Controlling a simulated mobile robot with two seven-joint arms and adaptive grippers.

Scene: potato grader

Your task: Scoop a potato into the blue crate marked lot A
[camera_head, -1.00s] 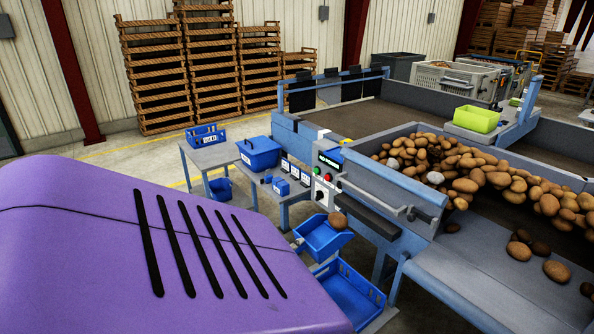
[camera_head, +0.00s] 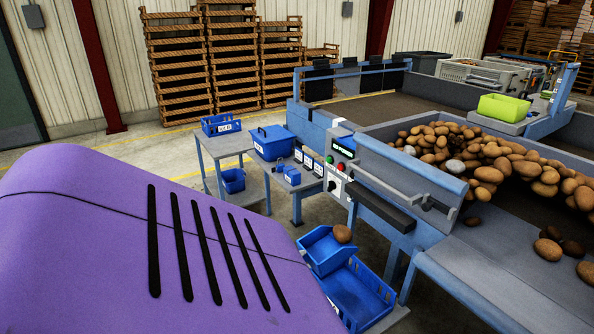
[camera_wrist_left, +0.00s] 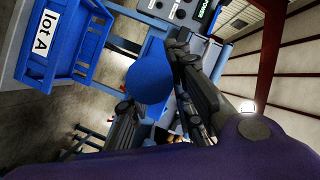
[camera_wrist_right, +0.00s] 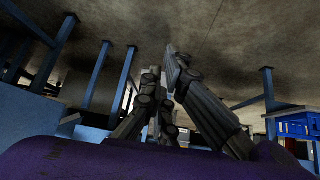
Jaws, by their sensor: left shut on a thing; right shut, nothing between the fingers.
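A blue scoop (camera_head: 322,252) shows in the head view with a brown potato (camera_head: 343,233) at its right side. A blue crate (camera_head: 376,306) is beneath and beside it; its label does not show there. In the left wrist view, the crate marked lot A (camera_wrist_left: 88,46) is at the upper left, beside the rounded blue scoop (camera_wrist_left: 150,80). My left gripper (camera_wrist_left: 152,84) is shut on the scoop; the exact grip is partly hidden. My right gripper (camera_wrist_right: 161,74) is shut and empty, away from the scoop. Neither gripper shows in the head view.
The grader's control box (camera_head: 338,172) and side wall stand right of the scoop. Many potatoes (camera_head: 490,160) lie on its belt. A small table (camera_head: 226,146) bears another labelled blue crate (camera_head: 220,125). A blue lidded box (camera_head: 272,143) stands nearby. Floor between is partly clear.

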